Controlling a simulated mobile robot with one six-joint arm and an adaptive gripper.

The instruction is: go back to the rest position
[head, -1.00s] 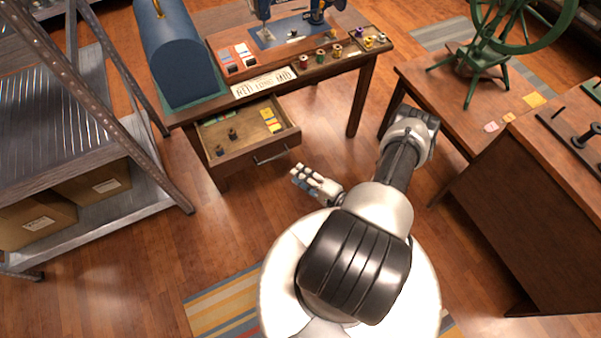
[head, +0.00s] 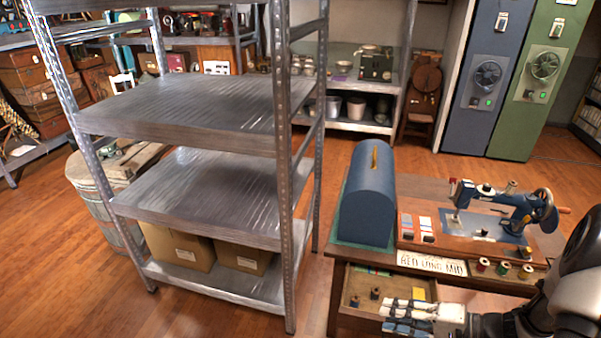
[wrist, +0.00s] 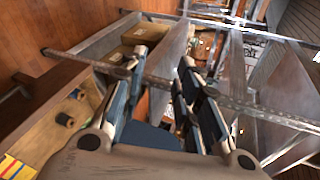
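My gripper (head: 392,318) is at the lower right of the head view, in front of the sewing table's drawer (head: 352,300) in the picture. The drawer stands open, with small dark spools and coloured cards in it. In the wrist view my gripper (wrist: 162,62) has its two fingers spread, with a gap and nothing held between them. My arm comes in from the right edge of the head view. The drawer also shows at the left of the wrist view (wrist: 95,103).
A metal shelf rack (head: 200,190) with cardboard boxes (head: 180,247) stands left. The table bears a blue domed case (head: 367,200), a sewing machine (head: 500,205), spools and a name plate (head: 432,263). A wooden barrel (head: 105,205) stands behind the rack. Floor at lower left is clear.

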